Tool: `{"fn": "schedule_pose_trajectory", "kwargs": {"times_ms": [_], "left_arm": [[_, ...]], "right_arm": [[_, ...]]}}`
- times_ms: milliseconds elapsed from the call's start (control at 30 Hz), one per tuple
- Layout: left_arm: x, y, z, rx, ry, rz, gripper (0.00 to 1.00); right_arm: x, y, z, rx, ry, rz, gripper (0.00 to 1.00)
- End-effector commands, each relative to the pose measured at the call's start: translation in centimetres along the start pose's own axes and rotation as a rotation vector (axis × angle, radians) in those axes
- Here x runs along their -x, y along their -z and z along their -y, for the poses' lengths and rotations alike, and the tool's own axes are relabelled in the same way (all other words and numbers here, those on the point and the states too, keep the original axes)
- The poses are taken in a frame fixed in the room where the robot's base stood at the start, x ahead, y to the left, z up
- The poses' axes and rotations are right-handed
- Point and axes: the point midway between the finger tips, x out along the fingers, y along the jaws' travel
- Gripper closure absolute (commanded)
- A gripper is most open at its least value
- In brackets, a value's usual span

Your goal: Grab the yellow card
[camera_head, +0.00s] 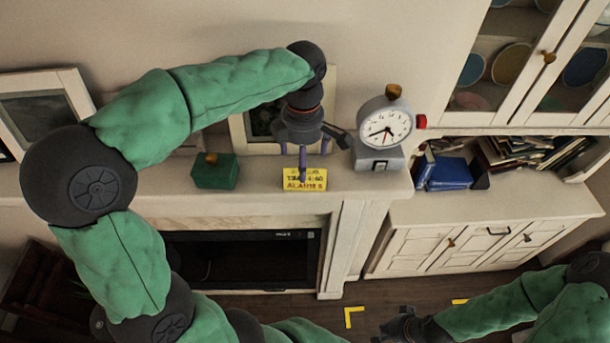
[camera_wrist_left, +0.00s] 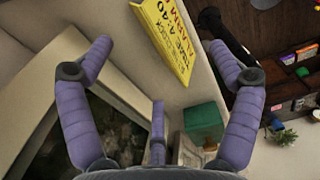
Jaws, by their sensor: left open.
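The yellow card (camera_head: 313,181) carries printed lettering and sits at the front edge of the mantel shelf. In the left wrist view, the card (camera_wrist_left: 166,40) lies ahead of my left gripper's fingers, between and just beyond their tips. My left gripper (camera_head: 303,168) is above and behind the card in the head view, pointing down, with one purple finger overlapping the card. Its fingers (camera_wrist_left: 163,52) are spread open with nothing between them; contact with the card cannot be told. My right gripper (camera_head: 398,325) is low, over the floor, far from the card; its jaws are unclear.
A grey clock (camera_head: 385,135) stands right of the card, close to my left gripper. A green box (camera_head: 214,171) sits left of it. Picture frames (camera_head: 45,105) lean on the wall behind. A lower cabinet (camera_head: 460,232) with books stands to the right.

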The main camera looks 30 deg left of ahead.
Motion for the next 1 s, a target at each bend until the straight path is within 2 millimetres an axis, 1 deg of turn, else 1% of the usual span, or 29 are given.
{"fn": "schedule_pose_trajectory", "kwargs": {"times_ms": [133,300,433,533,733,767,800,867,933,967,1000], "left_arm": [[-1.0,-0.1,0.1,-0.001,0.002,-0.002,0.1],[-3.4,-0.3,0.2,-0.001,0.002,-0.002,0.1],[-4.8,-0.3,0.2,0.0,0.002,-0.001,0.1],[-5.3,-0.4,0.2,-0.001,0.0,0.0,0.1],[-5.3,-0.4,0.2,-0.001,0.0,0.001,0.1],[-5.3,-0.4,0.2,-0.001,-0.001,0.001,0.15],[-5.3,-0.4,0.2,-0.001,-0.001,0.001,0.24],[-5.3,-0.4,0.2,-0.001,-0.001,0.001,0.33],[-5.3,-0.4,0.2,-0.001,-0.001,0.001,0.45],[-5.3,-0.4,0.2,-0.001,-0.001,0.001,0.5],[-5.3,-0.4,0.2,-0.001,-0.001,0.001,0.51]], "right_arm": [[0.3,0.0,0.1,0.0,0.0,-0.001,1.0],[0.8,0.0,0.3,0.0,0.0,-0.001,1.0],[0.9,0.0,0.3,0.0,0.0,-0.001,1.0],[0.9,0.0,0.3,0.0,0.0,-0.001,1.0],[0.8,0.0,0.3,0.0,0.0,-0.001,1.0],[0.8,0.0,0.3,0.0,0.0,-0.001,1.0],[0.8,0.0,0.3,0.0,0.0,-0.001,1.0],[0.8,0.0,0.3,0.0,0.0,-0.001,1.0],[0.8,0.0,0.3,0.0,0.0,-0.001,1.0],[0.8,0.0,0.3,0.0,0.0,-0.001,1.0],[0.8,0.0,0.3,0.0,0.0,-0.001,1.0]]}}
